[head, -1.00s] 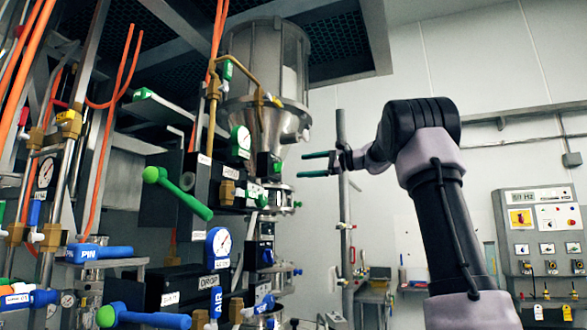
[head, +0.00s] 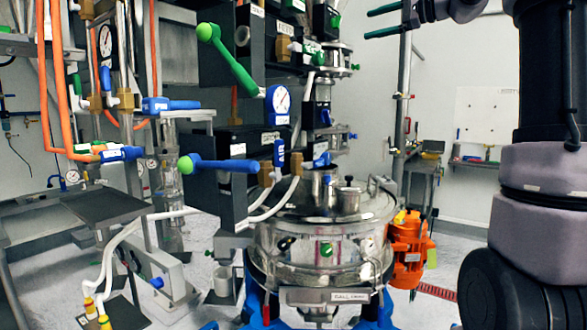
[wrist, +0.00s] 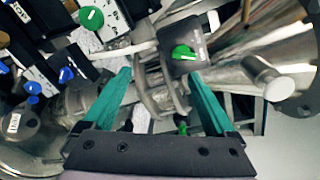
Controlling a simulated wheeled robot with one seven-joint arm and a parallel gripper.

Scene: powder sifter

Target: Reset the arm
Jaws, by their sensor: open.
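My gripper (head: 380,22) is at the top edge of the head view, with two green fingers apart and nothing between them. In the wrist view, my gripper (wrist: 160,76) also shows open and empty. A grey block with a green knob (wrist: 184,52) lies beyond the fingertips there, and I cannot tell how far off. My dark and pale arm stands along the right side of the head view. The gripper appears right of the upper sifter column (head: 332,50) and apart from it.
The round steel sifter (head: 320,268) stands at bottom centre, with an orange motor (head: 408,248) on its right. Left of it are a green-handled lever (head: 228,62), a blue-and-green lever (head: 215,164), gauges and hoses. A vertical pole (head: 402,110) stands behind the gripper.

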